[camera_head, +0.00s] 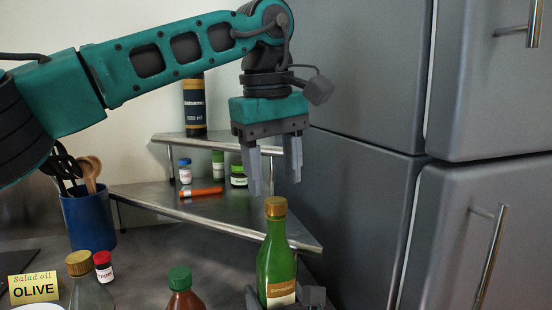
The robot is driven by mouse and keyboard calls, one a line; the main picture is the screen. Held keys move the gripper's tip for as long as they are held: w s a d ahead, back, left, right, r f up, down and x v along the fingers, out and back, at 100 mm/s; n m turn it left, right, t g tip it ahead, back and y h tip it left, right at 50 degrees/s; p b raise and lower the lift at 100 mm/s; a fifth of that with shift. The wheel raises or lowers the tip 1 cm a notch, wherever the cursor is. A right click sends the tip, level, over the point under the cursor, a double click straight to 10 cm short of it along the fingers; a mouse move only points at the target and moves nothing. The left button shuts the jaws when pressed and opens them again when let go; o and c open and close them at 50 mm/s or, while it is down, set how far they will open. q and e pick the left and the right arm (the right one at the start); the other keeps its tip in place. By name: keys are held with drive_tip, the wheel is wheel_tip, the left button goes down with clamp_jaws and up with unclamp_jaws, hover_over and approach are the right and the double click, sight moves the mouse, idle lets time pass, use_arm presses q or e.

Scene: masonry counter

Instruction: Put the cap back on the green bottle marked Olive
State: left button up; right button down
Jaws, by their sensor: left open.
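A green bottle (275,262) with a pale label stands upright at the bottom centre of the head view. A gold-brown cap (276,206) sits on its top. The label's writing is too small to read surely. My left gripper (273,190) is open, pointing down, just above the cap, with nothing between its fingers. Grey fingers of my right gripper (285,298) show on both sides of the bottle's lower body and appear closed on it. The bottle's base is cut off. A yellow card (33,287) reading "Salad oil OLIVE" stands at the lower left.
A clear bottle with a gold cap (80,263), a small red-capped jar (103,266) and a green-capped brown bottle (180,279) stand left. A blue utensil pot (89,221) is behind. A metal corner shelf (240,215) holds jars. A grey fridge (370,150) fills the right.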

use_arm(q)
drive_tip(key=n, duration=0.4)
drive_tip(key=shift+r, duration=0.25)
drive_tip(key=n, duration=0.5)
drive_tip(key=shift+w+r+n, duration=0.1)
drive_tip(key=shift+r+n, duration=0.2)
drive_tip(key=shift+n, duration=0.1)
drive_tip(key=n, duration=0.5)
drive_tip(key=shift+d+r+n, duration=0.1)
drive_tip(key=shift+r+n, duration=0.25)
drive_tip(key=shift+n, duration=0.05)
drive_tip(key=n, duration=0.5)
drive_tip(key=shift+r+n, duration=0.3)
drive_tip(key=shift+n, duration=0.1)
drive_tip(key=n, duration=0.5)
drive_tip(key=shift+r+n+g+y, duration=0.3)
drive_tip(key=shift+r+n, duration=0.05)
drive_tip(key=shift+n, duration=0.05)
drive_tip(key=n, duration=0.3)
drive_tip(key=shift+r+n, duration=0.2)
drive_tip(key=shift+n, duration=0.2)
drive_tip(key=n, duration=0.5)
drive_tip(key=shift+r+n, duration=0.3)
drive_tip(key=shift+n, duration=0.1)
drive_tip(key=n, duration=0.5)
drive_tip(key=shift+s+r+n, duration=0.25)
drive_tip(key=shift+r+n, duration=0.05)
